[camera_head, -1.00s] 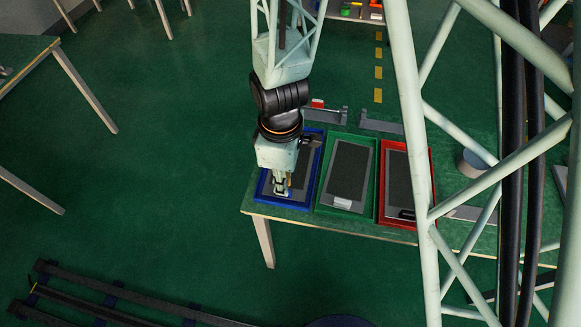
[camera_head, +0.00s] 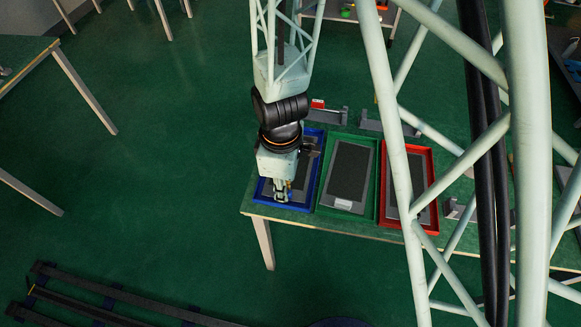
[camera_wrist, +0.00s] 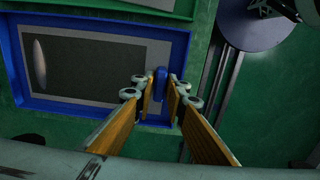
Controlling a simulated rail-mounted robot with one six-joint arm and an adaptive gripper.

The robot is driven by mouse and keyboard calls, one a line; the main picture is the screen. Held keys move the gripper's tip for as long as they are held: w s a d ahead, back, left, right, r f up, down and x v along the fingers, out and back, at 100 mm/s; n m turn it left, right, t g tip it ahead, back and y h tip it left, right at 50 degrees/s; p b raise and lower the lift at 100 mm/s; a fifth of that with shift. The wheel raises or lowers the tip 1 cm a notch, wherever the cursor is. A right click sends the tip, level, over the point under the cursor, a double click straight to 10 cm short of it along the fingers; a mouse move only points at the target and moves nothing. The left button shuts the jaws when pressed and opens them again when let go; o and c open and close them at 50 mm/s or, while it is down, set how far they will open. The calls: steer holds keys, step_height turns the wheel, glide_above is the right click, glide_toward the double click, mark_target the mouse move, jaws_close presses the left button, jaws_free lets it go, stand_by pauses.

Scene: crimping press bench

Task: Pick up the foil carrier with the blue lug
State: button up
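The foil carrier with the blue lug is a flat grey plate with a dark panel (camera_wrist: 85,68), lying in the blue tray (camera_wrist: 105,106) in the wrist view. Its blue lug (camera_wrist: 160,82) stands at the plate's right end there. My gripper (camera_wrist: 161,90) is open, with one finger on each side of the lug and only narrow gaps; contact cannot be told. In the head view my gripper (camera_head: 282,190) is low over the near end of the blue tray (camera_head: 263,192), and my wrist hides much of the carrier.
A green tray (camera_head: 376,190) with a white-lugged carrier (camera_head: 348,172) stands to the right. A red tray (camera_head: 430,170) stands beyond it, partly behind pale struts. Grey brackets (camera_head: 328,115) stand behind the trays. The bench's near edge is close to the blue tray.

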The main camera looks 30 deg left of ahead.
steer(key=shift+c, duration=0.5)
jaws_close()
steer(key=shift+r, duration=0.1)
step_height(320, 180, up, 10)
steer(key=p, duration=0.2)
steer(key=shift+a, duration=0.15)
stand_by(0.4)
